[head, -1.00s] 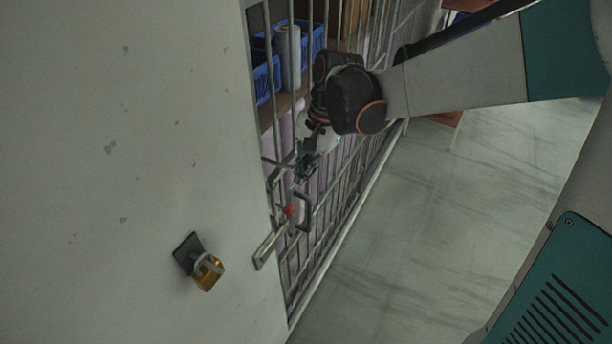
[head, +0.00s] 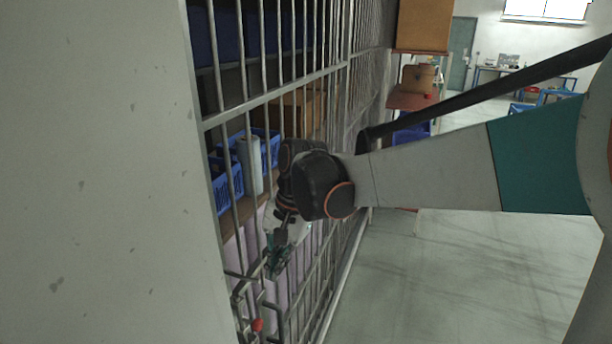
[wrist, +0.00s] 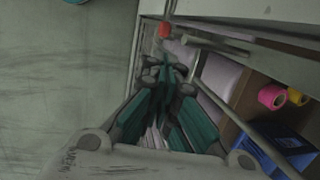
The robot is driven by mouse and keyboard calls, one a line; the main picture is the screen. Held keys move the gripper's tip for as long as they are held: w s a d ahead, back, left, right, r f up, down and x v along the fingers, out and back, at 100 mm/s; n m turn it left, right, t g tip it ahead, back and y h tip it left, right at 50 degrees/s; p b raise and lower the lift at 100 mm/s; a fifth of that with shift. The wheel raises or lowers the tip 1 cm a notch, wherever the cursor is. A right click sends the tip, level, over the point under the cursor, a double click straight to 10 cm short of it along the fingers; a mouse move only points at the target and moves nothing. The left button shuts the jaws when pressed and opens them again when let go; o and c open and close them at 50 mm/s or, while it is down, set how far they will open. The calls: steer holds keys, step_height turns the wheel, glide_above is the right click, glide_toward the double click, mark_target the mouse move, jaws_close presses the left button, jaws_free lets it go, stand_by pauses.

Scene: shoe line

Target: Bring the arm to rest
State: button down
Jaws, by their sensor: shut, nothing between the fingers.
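My gripper (head: 272,268) hangs at the end of my arm close in front of a barred metal gate (head: 262,98), left of the middle in the head view. In the wrist view my gripper (wrist: 160,75) points toward the gate with its teal fingers together and nothing between them. A red knob (head: 257,325) on the gate's latch shows just below the gripper in the head view. The red knob also shows beyond the fingertips in the wrist view (wrist: 165,30). I cannot tell whether the gripper touches the bars.
Behind the bars are blue crates (head: 229,187), a pale roll (head: 249,165) and lilac rolls. A light wall (head: 110,170) stands on the left. The grey floor (head: 450,270) to the right is clear. A brown box (head: 424,25) and tables stand farther back.

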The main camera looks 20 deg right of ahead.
steer(key=s+d+f+n+t+h+b, duration=0.1)
steer(key=s+d+f+n+t+b, duration=0.2)
steer(key=s+d+f+b, duration=0.2)
steer(key=s+d+f+n+t+h+b, duration=0.1)
steer(key=s+d+f+n+t+b, duration=0.3)
steer(key=s+f+b, duration=0.6)
step_height(320, 180, down, 3)
steer(key=d+b, duration=0.1)
steer(key=b, duration=0.4)
steer(key=shift+d+n+h, duration=0.3)
steer(key=shift+d+h, duration=0.1)
steer(key=shift+r, duration=0.15)
